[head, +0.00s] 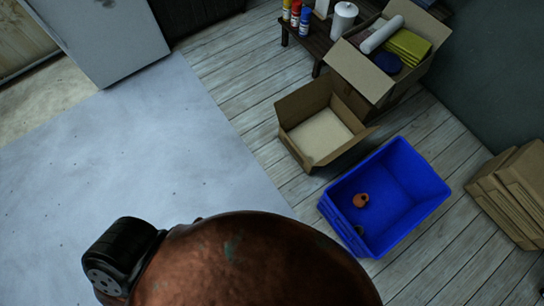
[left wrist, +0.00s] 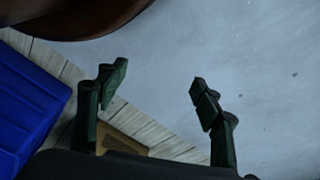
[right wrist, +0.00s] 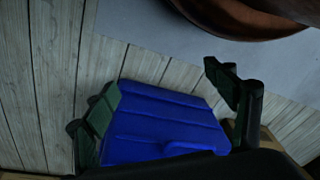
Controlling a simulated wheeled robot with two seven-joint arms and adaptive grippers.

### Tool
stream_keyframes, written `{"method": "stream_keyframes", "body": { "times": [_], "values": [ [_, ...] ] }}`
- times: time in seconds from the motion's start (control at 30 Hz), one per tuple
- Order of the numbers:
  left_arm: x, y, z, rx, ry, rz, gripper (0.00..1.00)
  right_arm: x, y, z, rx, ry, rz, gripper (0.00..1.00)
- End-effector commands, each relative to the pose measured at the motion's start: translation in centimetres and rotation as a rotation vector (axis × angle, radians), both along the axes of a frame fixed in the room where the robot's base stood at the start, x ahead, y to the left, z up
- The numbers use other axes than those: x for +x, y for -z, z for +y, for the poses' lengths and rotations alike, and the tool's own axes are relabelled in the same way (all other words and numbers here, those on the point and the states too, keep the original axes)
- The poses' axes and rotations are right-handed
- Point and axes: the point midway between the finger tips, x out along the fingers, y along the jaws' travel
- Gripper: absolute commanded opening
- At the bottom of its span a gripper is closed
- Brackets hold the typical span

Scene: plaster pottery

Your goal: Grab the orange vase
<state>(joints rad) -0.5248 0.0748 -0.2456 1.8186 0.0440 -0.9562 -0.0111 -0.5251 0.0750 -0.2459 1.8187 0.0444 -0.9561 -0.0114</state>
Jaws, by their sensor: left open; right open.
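A small orange rounded object with a dark opening, which looks like the orange vase (head: 361,200), lies inside the blue crate (head: 419,222) in the head view. A second small brownish thing (head: 359,229) is partly hidden by the crate's near wall. My left gripper (left wrist: 158,74) is open and empty; the crate's side (left wrist: 25,105) is at the left of its view. My right gripper (right wrist: 160,78) is open and empty, with the crate's outer side (right wrist: 160,125) seen beyond and between its fingers. The vase is not visible in either wrist view.
A large brown rounded body (head: 255,265) fills the bottom of the head view. An open cardboard box (head: 292,105) stands behind the crate; a fuller box (head: 360,70) is beyond it. Flat cardboard (head: 515,190) leans at the right. The pale floor (head: 130,160) at left is clear.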

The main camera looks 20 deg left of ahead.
Motion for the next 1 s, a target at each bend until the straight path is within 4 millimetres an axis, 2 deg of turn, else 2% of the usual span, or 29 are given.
{"method": "stream_keyframes", "body": {
  "times": [0.03, 0.3, 0.57, 0.67, 0.7, 1.0],
  "values": [
    [0.0, 0.8, -0.2, -0.006, -0.002, 0.008, 0.6, 0.0, 0.8, 0.2, 0.006, 0.001, 0.008, 0.78],
    [0.8, -0.8, -0.7, -0.023, -0.006, 0.013, 0.6, 0.8, -0.8, 0.7, 0.022, 0.007, 0.012, 0.78],
    [0.9, -1.1, -0.7, -0.029, -0.009, 0.027, 0.6, 0.9, -1.1, 0.7, 0.028, 0.009, 0.027, 0.78],
    [0.5, -0.4, -0.5, -0.026, -0.01, 0.043, 0.6, 0.5, -0.4, 0.5, 0.025, 0.011, 0.043, 0.78],
    [0.0, 0.6, -0.2, -0.019, -0.012, 0.06, 0.6, 0.0, 0.6, 0.2, 0.019, 0.012, 0.059, 0.78],
    [-1.9, 4.4, 1.4, 0.017, -0.016, 0.095, 0.6, -1.8, 4.4, -1.4, -0.018, 0.016, 0.094, 0.78]
  ]
}}
